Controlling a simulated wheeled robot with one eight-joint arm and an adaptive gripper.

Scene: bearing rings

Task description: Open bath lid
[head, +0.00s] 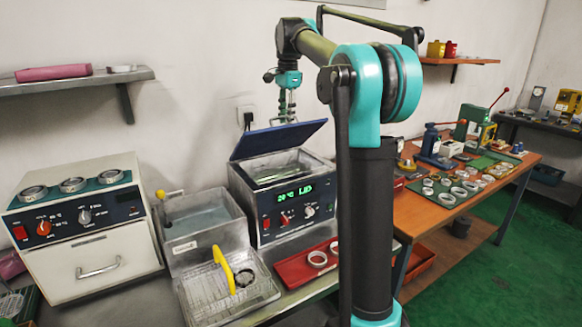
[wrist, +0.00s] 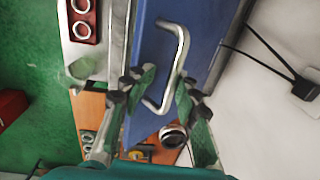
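The bath (head: 292,205) is a grey metal box with a dark front panel, a green display and knobs. Its blue lid (head: 278,139) stands tilted up, and the opening shows beneath it. In the wrist view the lid (wrist: 205,35) carries a silver bar handle (wrist: 182,45). My gripper (head: 288,112) hangs just above and behind the raised lid in the head view. In the wrist view my gripper (wrist: 167,92) has its fingers spread, one on each side of the handle's lower end. I cannot tell whether either finger touches it.
Left of the bath are a metal tank (head: 200,217), a wire-basket tray (head: 215,300) with a yellow handle, and a white heater unit (head: 85,235). A wall shelf (head: 75,82) is at upper left.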

